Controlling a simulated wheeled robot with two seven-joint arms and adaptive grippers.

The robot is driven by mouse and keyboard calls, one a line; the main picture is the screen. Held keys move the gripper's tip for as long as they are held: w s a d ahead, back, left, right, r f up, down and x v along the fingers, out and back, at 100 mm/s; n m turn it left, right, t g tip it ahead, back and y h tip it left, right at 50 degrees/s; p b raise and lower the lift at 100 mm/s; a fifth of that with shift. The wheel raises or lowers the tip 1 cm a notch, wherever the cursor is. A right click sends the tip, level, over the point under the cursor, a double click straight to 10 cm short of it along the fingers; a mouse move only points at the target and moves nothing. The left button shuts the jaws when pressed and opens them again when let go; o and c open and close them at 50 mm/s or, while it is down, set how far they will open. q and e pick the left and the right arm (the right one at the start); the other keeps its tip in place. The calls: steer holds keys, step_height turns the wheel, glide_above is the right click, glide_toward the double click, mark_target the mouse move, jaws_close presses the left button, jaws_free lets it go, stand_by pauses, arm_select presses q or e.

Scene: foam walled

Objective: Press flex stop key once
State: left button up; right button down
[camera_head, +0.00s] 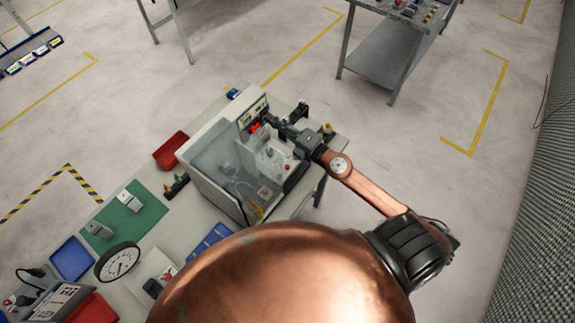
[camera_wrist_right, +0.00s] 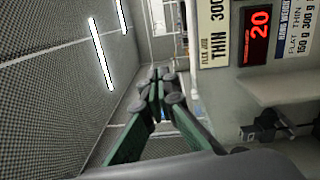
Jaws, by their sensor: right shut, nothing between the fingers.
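The boxy grey test machine (camera_head: 212,183) with a clear cover stands on the bench. It has a red-lit display (camera_head: 255,127), which reads 20 in the right wrist view (camera_wrist_right: 259,22). Beside the display is a label plate (camera_wrist_right: 215,35) with "FLEX JOB THIN 300" on it. I cannot make out the flex stop key in either view. My right gripper (camera_head: 266,118) is at the machine's upper panel, close to the display. In the right wrist view its green fingers (camera_wrist_right: 157,82) are together and empty, left of the label plate. Whether they touch the machine is unclear. My left gripper is not in view.
A black fitting (camera_wrist_right: 268,128) juts out below the display. On the bench are a red bin (camera_head: 171,150), a green mat (camera_head: 125,212), a round dial (camera_head: 118,262) and blue trays (camera_head: 72,258). The floor right of the bench is open.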

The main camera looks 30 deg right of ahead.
step_height(320, 180, down, 5)
steer(key=a+n+g+y, duration=0.2)
steer(key=n+g, duration=0.1)
steer(key=n, duration=0.2)
steer(key=n+g+h, duration=0.4)
steer(key=g, duration=0.2)
glide_above(289, 167)
step_height(289, 167, down, 14)
steer(key=shift+f, duration=0.25)
steer(key=shift+f, duration=0.1)
step_height(289, 167, down, 7)
steer(key=b, duration=0.6)
steer(key=shift+f+b, duration=0.2)
steer(key=shift+b, duration=0.1)
steer(key=shift+f+b, duration=0.3)
steer(key=shift+f, duration=0.3)
steer(key=shift+f, duration=0.1)
steer(key=shift+f, duration=0.3)
